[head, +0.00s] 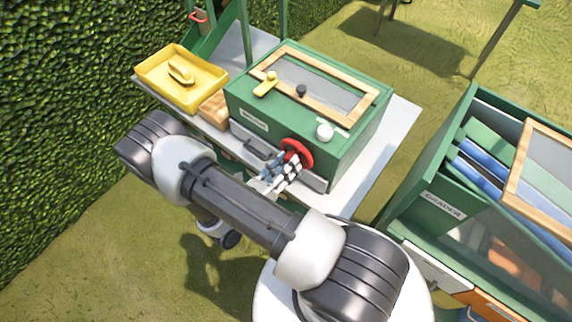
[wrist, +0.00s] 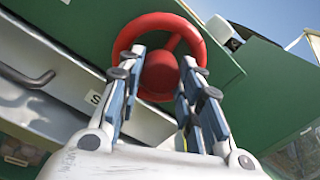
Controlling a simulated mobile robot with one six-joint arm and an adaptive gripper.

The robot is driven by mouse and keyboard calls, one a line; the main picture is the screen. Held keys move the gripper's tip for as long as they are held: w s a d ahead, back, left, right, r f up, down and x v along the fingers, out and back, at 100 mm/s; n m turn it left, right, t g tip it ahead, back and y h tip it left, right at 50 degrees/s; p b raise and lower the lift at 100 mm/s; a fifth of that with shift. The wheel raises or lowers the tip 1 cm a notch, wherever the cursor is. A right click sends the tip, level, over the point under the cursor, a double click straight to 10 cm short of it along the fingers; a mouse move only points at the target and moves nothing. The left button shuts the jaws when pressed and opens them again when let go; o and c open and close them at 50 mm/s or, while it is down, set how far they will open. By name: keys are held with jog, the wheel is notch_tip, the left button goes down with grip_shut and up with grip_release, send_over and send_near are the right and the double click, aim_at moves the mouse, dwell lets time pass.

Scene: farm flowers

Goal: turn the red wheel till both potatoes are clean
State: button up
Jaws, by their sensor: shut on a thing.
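The red wheel (head: 297,153) is on the front of the green box (head: 345,150), toward its right side. It also shows in the wrist view (wrist: 160,24), where its rim and spokes are seen from below. My gripper (head: 290,166) is at the wheel. In the wrist view my gripper (wrist: 162,66) has its two fingers spread on either side of the hub, shut on the wheel. The potatoes are not visible; the box's wood-framed window (head: 330,93) looks grey and shows nothing clear inside.
A yellow tray (head: 150,72) with a yellow brush stands left of the box. A drawer with a dark handle (head: 257,150) is left of the wheel. A yellow lever (head: 266,85) and white knob (head: 325,131) are on top. A green grader (head: 430,203) stands at right.

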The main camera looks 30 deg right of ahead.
jog(key=shift+m, duration=0.9)
jog(key=o, duration=1.1)
jog(key=v, duration=1.2)
jog(key=shift+w, duration=0.1)
